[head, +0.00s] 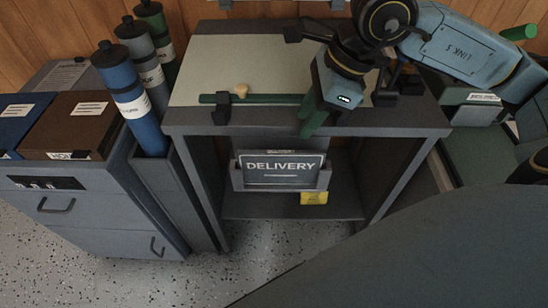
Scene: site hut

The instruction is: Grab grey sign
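The grey sign (284,168), lettered DELIVERY in white, stands in a shallow grey holder (240,177) below the desk top. Its face is towards me and its lower edge is hidden by the holder's lip. My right gripper (313,120) comes in from the upper right and hangs over the desk's front edge, above and to the right of the sign in the picture. It appears apart from the sign. Its green fingertips overlap in this view, so the gap between them cannot be seen. My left gripper is out of view.
The grey desk (195,116) has a green bar (270,98) along its front. A yellow tag (314,198) is below the sign. At the left are a blue tube (125,92) among other tubes, and a drawer cabinet (75,205) with boxes. Speckled floor (262,245) is clear in front.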

